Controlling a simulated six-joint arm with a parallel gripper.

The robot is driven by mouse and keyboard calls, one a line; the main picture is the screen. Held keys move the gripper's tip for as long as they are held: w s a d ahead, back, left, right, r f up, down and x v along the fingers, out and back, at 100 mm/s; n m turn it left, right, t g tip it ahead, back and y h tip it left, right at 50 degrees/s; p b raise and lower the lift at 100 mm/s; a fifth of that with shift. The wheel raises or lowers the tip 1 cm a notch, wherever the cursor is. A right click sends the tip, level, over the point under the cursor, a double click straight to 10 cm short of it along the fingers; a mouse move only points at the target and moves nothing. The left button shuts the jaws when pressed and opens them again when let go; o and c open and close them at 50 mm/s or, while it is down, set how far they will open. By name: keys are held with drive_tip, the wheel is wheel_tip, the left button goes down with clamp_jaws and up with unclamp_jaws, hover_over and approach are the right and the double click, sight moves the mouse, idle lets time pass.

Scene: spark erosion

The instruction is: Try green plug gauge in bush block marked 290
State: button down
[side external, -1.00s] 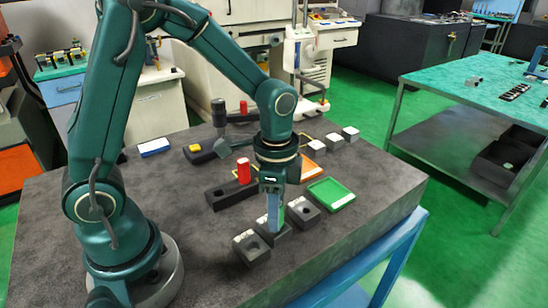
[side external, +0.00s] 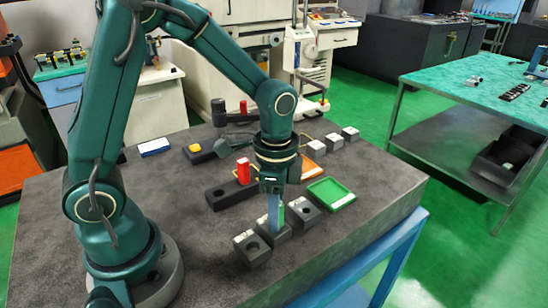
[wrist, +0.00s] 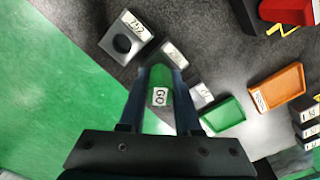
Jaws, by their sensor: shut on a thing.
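My gripper (side external: 275,228) is shut on the green plug gauge (wrist: 160,80), whose end label reads GO. In the side view only a green sliver of the gauge (side external: 282,214) shows beside the blue fingers. The gauge is upright over or at the middle bush block (side external: 273,236); its lower end is hidden, so I cannot tell whether it is in the hole. A left bush block (side external: 252,250) and a right one (side external: 304,213) flank it, with open holes. In the wrist view, the block with the clear hole (wrist: 122,43) has a number that I cannot read surely.
A green tray (side external: 331,193) and an orange tray (side external: 312,172) lie to the right. Several small labelled blocks (side external: 333,141) sit at the back. The table's front edge is close.

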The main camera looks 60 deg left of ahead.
drive_tip(key=shift+r, duration=0.1)
drive_tip(key=shift+r, duration=2.4)
